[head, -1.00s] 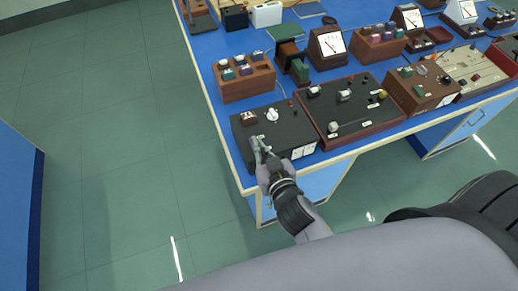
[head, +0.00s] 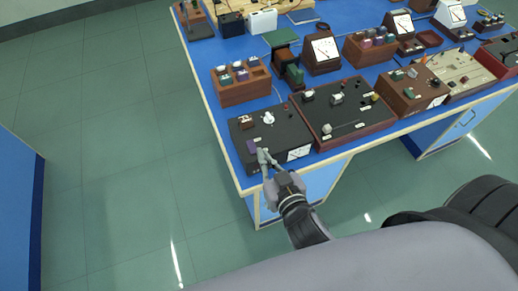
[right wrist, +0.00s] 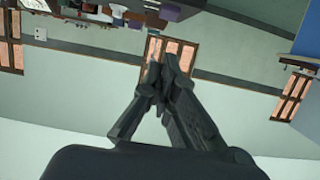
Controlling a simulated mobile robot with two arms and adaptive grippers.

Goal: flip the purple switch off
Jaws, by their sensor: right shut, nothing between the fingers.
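The purple switch (head: 252,146) sits near the front left corner of the black box (head: 294,135) at the near left end of the bench. Whether it is flipped on or off is too small to tell. My right gripper (head: 263,155) is shut and empty, over the front of the black box just right of the switch. I cannot tell whether its tips touch the box. In the right wrist view the shut fingers (right wrist: 160,82) show, with a small purple block (right wrist: 170,12) above them, possibly the switch. My left gripper is not in view.
The black box also carries a white knob (head: 268,118) and a small brown part (head: 246,122). A second dark panel (head: 345,110) stands close on its right, and a wooden rack (head: 241,85) behind it. Open floor (head: 110,150) lies left of the blue bench (head: 222,135).

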